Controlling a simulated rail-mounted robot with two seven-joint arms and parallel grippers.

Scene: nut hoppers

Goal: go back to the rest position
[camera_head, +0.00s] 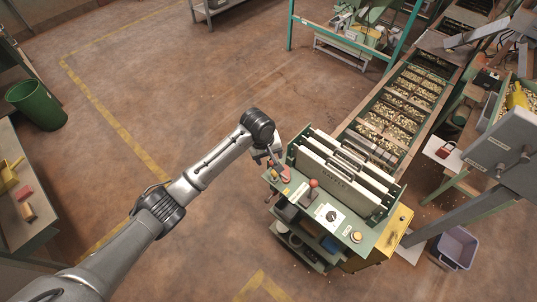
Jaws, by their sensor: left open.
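My left arm comes in from the lower left and reaches to the middle of the view. My left gripper (275,166) is open and points down at the left end of the green machine's control panel (318,212). A red part (286,174) shows right beside its fingertips; I cannot tell whether they touch. The panel also carries a red-knobbed lever (314,183), a white plate with a black dial (333,215) and a yellow button (356,237). My right gripper is not in view.
Upright cream panels (340,177) stand behind the controls. A conveyor of nut-filled trays (405,103) runs to the upper right. A grey cabinet (497,150) is at right, a purple bin (455,247) on the floor. A green bin (36,104) stands at left. Open floor lies between.

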